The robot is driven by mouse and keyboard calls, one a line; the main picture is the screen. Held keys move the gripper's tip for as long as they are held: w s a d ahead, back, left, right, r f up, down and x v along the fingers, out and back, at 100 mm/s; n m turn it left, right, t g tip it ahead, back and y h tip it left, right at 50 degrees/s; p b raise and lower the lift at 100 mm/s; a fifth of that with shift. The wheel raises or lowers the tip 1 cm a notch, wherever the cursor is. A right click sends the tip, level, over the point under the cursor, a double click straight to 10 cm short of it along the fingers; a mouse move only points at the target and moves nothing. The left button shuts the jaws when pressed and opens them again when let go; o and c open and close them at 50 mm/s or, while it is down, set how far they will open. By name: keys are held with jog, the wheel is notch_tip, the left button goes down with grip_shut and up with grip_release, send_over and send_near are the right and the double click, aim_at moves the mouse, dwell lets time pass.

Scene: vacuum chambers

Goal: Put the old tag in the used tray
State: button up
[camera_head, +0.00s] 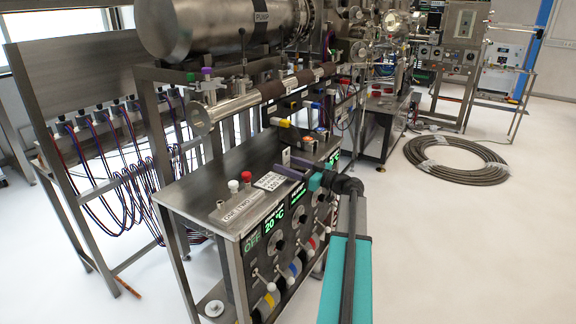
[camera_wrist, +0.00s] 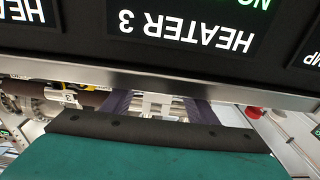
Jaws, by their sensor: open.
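My gripper (camera_head: 285,166) reaches over the top of the heater cabinet (camera_head: 215,190), with its dark fingers apart. In the wrist view, the open fingers (camera_wrist: 158,108) show beyond the teal wrist, with a pale, blurred piece (camera_wrist: 158,101) between or behind them; I cannot tell whether it is a tag. In the head view, a small white piece (camera_head: 286,156) stands beside the fingers, and a white plate with dark print (camera_head: 270,181) lies on the cabinet top near them. The print is too small to read, so I cannot tell which is the old tag or the used tray.
The cabinet front has lit displays, knobs and coloured cables; a "HEATER 3" panel (camera_wrist: 186,30) appears inverted in the wrist view. A red knob (camera_head: 246,177) and a white knob (camera_head: 233,186) stand on its top. A steel tube (camera_head: 235,108) runs above. Floor at right is clear before a coiled hose (camera_head: 455,178).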

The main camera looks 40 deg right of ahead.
jog(key=b+v, duration=0.2)
jog(key=v, duration=1)
jog(key=shift+c, duration=0.3)
